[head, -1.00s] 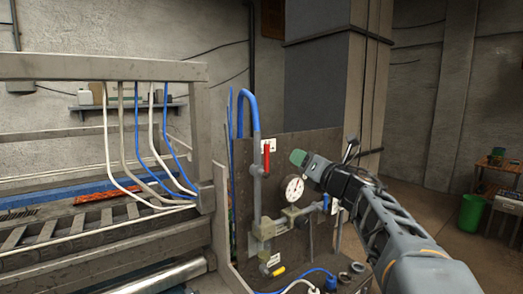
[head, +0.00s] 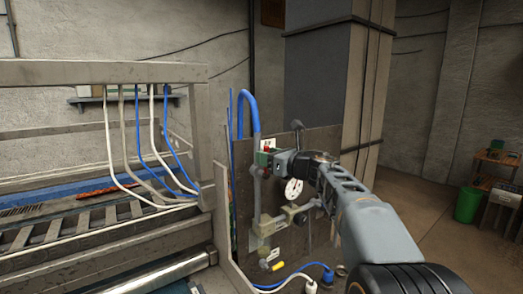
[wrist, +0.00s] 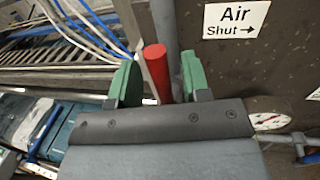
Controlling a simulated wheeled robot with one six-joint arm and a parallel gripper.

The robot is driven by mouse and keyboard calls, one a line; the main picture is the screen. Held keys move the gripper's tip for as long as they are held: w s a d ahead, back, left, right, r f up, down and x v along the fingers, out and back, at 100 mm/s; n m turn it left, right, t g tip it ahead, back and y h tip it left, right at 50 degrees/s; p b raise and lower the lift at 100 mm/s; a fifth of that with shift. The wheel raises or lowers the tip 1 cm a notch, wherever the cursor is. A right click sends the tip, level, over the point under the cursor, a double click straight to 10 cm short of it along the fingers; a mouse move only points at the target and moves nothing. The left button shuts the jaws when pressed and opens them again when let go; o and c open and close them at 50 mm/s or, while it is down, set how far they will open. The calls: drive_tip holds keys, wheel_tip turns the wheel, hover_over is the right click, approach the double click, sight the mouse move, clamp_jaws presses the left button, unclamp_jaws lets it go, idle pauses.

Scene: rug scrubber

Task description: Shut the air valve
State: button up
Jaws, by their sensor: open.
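The air valve's red handle (wrist: 157,72) stands upright between the two green fingertips of my gripper (wrist: 160,82) in the wrist view. The jaws are open, with a visible gap on both sides of the handle. In the head view my gripper (head: 264,161) is in front of the valve, and only the top of the red handle (head: 266,149) shows above it. A white sign (wrist: 236,19) reads "Air Shut" with an arrow pointing right. The valve body is hidden behind my gripper.
A round gauge (head: 293,191) sits on the brown panel (head: 322,150) just right of the valve pipe. A yellow-handled valve (head: 277,266) is lower down. A blue hose (head: 249,105) curves above. The machine frame (head: 100,72) with hanging cables stands at left.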

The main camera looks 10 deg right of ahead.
drive_tip(key=shift+p+x, duration=0.3)
drive_tip(key=shift+x, duration=0.95)
drive_tip(key=shift+c, duration=0.3)
clamp_jaws()
